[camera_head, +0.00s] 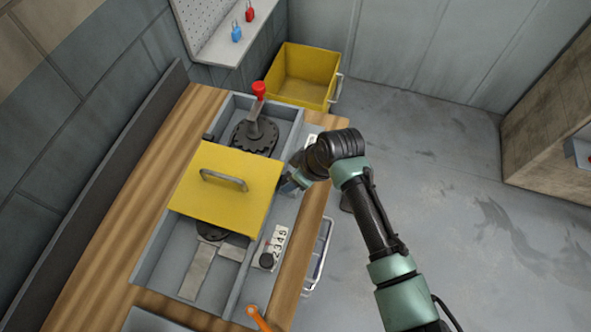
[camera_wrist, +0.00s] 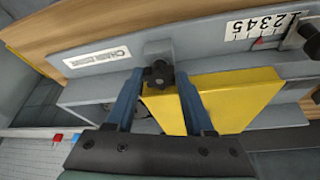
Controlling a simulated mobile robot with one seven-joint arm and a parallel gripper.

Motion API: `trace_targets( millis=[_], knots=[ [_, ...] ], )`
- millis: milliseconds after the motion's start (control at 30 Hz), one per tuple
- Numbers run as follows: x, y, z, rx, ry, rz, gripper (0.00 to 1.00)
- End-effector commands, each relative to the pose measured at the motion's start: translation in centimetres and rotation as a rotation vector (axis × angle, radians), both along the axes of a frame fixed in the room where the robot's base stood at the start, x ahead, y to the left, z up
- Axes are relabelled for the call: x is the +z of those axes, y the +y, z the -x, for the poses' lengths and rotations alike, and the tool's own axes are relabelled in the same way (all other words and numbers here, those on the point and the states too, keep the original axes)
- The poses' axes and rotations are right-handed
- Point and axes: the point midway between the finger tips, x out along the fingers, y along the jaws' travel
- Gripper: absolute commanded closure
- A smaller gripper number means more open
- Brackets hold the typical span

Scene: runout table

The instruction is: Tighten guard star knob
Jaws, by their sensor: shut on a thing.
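The dark star knob (camera_wrist: 160,74) sits at the edge of the yellow guard (camera_wrist: 225,100), in front of a grey bracket. My gripper (camera_wrist: 162,82) has its two blue fingers on either side of the knob, shut on it. In the head view my gripper (camera_head: 289,184) is at the right edge of the yellow guard (camera_head: 222,205), and the knob is hidden there by the gripper and wrist. The guard lies flat over the grey machine housing and has a grey handle on top.
A numbered scale (camera_head: 279,241) with a black knob (camera_head: 267,260) is on the housing's right side. A lever with a red ball (camera_head: 259,89) stands beyond the guard. An orange handle (camera_head: 257,318) is near the front. A yellow bin (camera_head: 298,77) stands behind. Floor at right is clear.

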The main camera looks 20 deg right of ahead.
Motion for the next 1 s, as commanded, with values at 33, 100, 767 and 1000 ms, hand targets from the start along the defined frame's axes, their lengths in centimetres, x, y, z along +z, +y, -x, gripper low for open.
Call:
trace_targets(
  millis=[33, 100, 767, 1000],
  knots=[
    [0.39, 0.27, 0.12, -0.039, 0.002, -0.006, 1.0],
    [0.36, 0.3, 0.15, -0.09, 0.002, -0.004, 1.0],
    [-0.02, 0.39, 0.25, -0.31, 0.001, 0.002, 1.0],
    [-0.04, 0.38, 0.25, -0.31, 0.001, 0.002, 1.0]
  ],
)
